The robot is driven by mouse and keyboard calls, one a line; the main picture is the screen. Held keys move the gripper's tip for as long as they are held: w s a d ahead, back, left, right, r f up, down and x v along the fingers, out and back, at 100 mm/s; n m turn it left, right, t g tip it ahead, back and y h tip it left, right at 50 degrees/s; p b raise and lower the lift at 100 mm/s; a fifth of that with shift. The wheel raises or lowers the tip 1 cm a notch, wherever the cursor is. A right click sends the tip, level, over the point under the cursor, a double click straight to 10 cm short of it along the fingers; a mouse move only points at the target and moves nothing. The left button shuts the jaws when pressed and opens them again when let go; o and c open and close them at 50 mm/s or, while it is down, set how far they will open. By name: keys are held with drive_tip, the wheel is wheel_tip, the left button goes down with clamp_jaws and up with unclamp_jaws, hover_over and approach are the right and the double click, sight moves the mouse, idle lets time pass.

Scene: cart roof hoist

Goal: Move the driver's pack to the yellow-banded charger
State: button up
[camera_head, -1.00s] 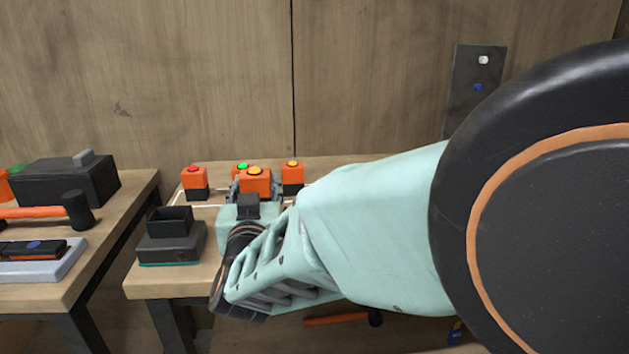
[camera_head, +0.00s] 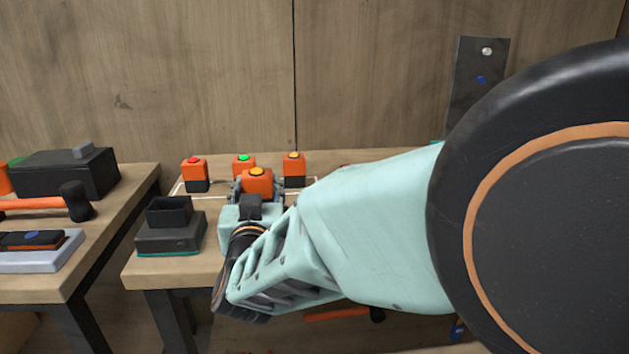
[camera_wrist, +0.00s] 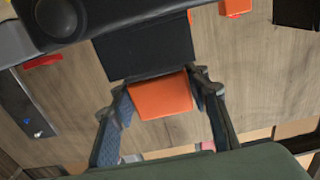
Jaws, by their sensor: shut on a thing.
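My gripper (camera_head: 258,190) is shut on an orange pack (camera_head: 257,182) with an amber button on top, above the right-hand table. In the wrist view the pack's orange face (camera_wrist: 160,95) sits between both fingers, and a dark face lies beyond it. Behind it stand three similar orange-and-black packs: one with a red button (camera_head: 194,172), one green (camera_head: 243,164) and one amber (camera_head: 294,168). A dark charger-like block with an open socket and a teal band (camera_head: 170,238) stands left of my gripper. I see no yellow band in these views.
The left table holds a black case (camera_head: 62,175), an orange-handled hammer (camera_head: 40,204) and a grey tray (camera_head: 40,258) with a dark item. A gap separates the tables. A dark plate (camera_head: 478,85) is on the wall. My arm hides the right table's right side.

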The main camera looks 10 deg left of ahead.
drive_tip(key=shift+f, duration=0.2)
drive_tip(key=o, duration=1.5)
drive_tip(key=shift+f, duration=0.1)
